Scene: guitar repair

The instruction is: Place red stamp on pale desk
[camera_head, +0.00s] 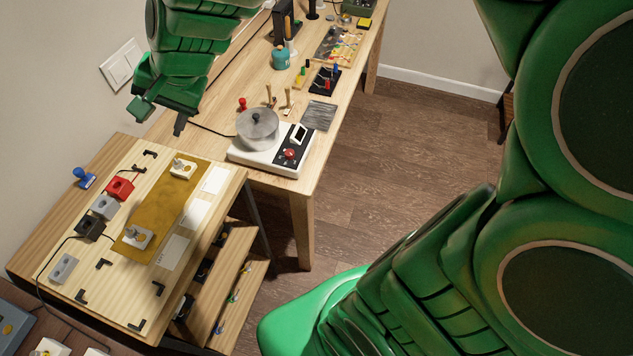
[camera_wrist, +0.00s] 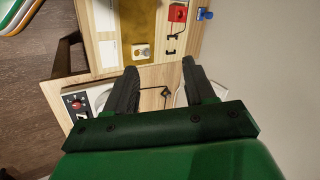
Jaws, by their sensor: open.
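A small red stamp (camera_head: 242,104) stands upright on the long light-wood table, behind the metal pot. My gripper (camera_head: 160,116) hangs in the air to the left of the red stamp, apart from it. Its two fingers are spread with nothing between them, also in the wrist view (camera_wrist: 159,68). The red stamp is not visible in the wrist view. Two light-wood surfaces show: the long table (camera_head: 338,110) and the nearer desk (camera_head: 50,218). I cannot tell for sure which one is the pale desk.
A pot (camera_head: 257,128) sits on a white hotplate (camera_head: 268,158) beside the red stamp. The nearer desk bears a blue stamp (camera_head: 84,178), a red box (camera_head: 119,188) and a board with a mustard mat (camera_head: 160,212). A wall switch (camera_head: 122,65) is near my gripper.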

